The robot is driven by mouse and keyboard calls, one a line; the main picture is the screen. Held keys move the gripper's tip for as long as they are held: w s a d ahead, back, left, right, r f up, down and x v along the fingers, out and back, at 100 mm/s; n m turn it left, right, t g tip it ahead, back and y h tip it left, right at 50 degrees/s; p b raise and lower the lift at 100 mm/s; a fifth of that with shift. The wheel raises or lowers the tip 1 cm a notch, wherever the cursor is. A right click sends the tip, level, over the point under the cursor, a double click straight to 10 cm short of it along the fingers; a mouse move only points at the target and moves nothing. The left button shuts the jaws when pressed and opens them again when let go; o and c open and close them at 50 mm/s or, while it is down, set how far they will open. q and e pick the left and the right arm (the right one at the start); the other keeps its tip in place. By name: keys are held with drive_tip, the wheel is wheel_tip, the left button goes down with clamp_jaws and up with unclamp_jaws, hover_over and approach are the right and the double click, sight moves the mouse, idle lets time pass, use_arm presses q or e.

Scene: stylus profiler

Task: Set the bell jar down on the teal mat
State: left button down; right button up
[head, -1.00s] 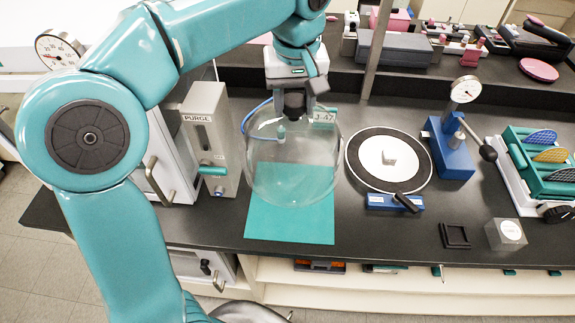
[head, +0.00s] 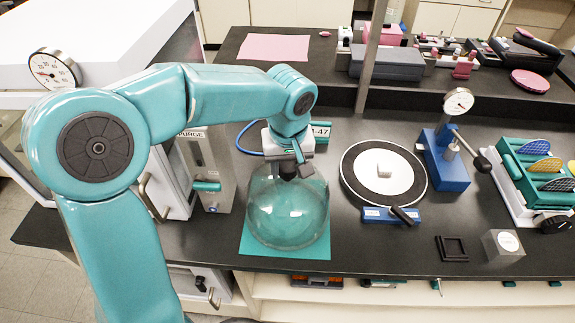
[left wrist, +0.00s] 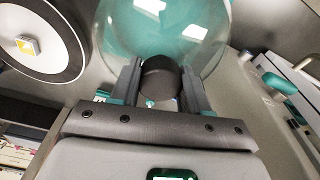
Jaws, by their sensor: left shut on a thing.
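The clear glass bell jar (head: 287,208) is upright over the teal mat (head: 262,248) on the black bench. Its rim appears within the mat, at or very near its surface; I cannot tell whether it touches. My left gripper (head: 288,172) is above the jar and shut on its dark knob. In the left wrist view the two fingers (left wrist: 160,85) stand on either side of the black knob, with the bell jar (left wrist: 165,35) beyond it. My right gripper is not in view.
Right of the mat is a round black-and-white plate (head: 383,180) with a small block on it, and a blue handled piece (head: 392,215) in front. The PURGE panel (head: 205,165) stands close on the left. A blue dial gauge stand (head: 447,160) is further right.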

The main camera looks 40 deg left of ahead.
use_arm(q)
drive_tip(key=shift+s+d+f, duration=0.1)
drive_tip(key=shift+d+f, duration=0.05)
drive_tip(key=c, duration=0.6)
unclamp_jaws()
drive_tip(key=shift+o, duration=0.3)
wheel_tip(320, 180, up, 12)
drive_tip(key=s, duration=0.1)
drive_tip(key=shift+d+r, duration=0.2)
drive_tip(key=shift+d, duration=0.2)
